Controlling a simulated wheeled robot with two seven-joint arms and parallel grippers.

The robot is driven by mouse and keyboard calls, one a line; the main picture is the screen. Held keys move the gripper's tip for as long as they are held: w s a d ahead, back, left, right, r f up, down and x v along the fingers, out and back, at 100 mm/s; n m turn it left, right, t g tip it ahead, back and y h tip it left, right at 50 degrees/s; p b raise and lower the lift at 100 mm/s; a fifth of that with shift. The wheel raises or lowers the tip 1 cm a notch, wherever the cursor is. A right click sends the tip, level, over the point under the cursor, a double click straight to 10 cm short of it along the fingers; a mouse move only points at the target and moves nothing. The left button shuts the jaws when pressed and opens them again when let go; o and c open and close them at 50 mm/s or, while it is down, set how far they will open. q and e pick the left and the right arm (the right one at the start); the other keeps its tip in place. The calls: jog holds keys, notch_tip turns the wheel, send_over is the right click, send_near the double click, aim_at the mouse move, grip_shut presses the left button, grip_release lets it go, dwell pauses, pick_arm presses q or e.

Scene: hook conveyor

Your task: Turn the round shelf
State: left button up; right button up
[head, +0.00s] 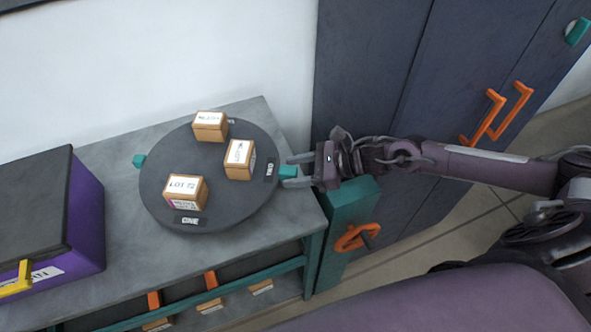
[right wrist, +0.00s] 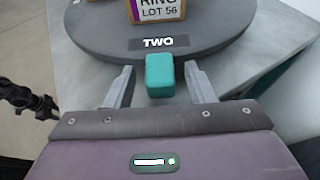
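The round shelf (head: 212,205) is a dark grey disc on the grey table. Three small labelled boxes stand on it: one at the back (head: 210,126), one at the right (head: 239,160) and one at the front (head: 185,192). A teal knob (head: 287,171) sticks out of its right rim, and another teal knob (head: 139,161) out of its left rim. My right gripper (head: 296,171) is open, its fingers on either side of the right knob. In the right wrist view, gaps show between the knob (right wrist: 160,76) and both fingers. My left gripper is not in view.
A purple box (head: 88,215) with a dark lid stands on the table at the left. A dark cabinet (head: 400,60) with orange handles stands behind my right arm. A teal post with an orange handle (head: 357,237) is beside the table's right end.

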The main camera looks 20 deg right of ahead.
jog(key=b+v, duration=0.2)
jog(key=v, duration=0.6)
jog(key=shift+a+f, duration=0.1)
jog(key=shift+c, duration=0.3)
